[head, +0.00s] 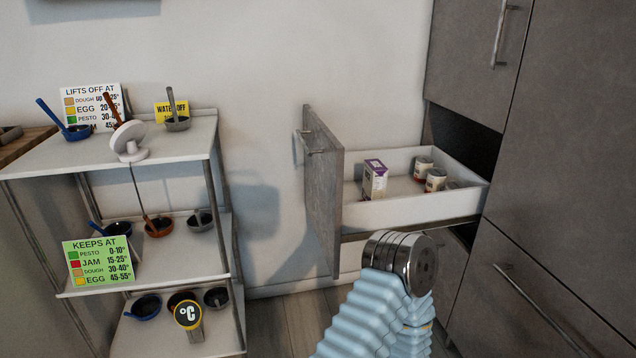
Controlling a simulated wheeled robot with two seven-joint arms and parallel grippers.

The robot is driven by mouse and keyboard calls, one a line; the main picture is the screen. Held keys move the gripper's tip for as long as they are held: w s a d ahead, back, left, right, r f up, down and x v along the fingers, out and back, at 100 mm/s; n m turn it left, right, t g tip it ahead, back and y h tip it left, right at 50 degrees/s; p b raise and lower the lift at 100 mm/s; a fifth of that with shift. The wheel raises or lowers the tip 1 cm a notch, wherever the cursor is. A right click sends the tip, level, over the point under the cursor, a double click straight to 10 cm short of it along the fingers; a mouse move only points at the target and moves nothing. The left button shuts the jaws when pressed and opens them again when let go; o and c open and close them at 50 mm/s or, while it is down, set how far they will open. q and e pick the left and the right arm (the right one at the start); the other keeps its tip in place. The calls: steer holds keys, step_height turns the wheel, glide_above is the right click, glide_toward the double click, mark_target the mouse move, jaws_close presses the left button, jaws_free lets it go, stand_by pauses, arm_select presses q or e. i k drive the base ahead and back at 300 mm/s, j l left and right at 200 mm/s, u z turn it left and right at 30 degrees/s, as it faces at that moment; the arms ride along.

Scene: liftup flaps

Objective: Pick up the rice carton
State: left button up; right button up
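A small white carton with a purple top (375,179) stands upright in the open drawer, close to the inside of its front panel. It is the only carton I can see in the drawer; its print is too small to read, so I cannot confirm that it is rice. The drawer (410,212) is pulled out from the dark cabinet. One of my arms, with a light blue ribbed sleeve and a metal joint, rises from the bottom, in front of and below the drawer. No gripper fingers are visible.
Several cans (436,180) stand in the drawer right of the carton. The drawer's tall front panel (323,190) and its handle jut out to the left. A shelf rack (180,145) with small pans, signs and a white hanging device stands at left. Bare floor lies between.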

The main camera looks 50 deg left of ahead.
mark_target(375, 176)
steer(key=u, duration=1.85)
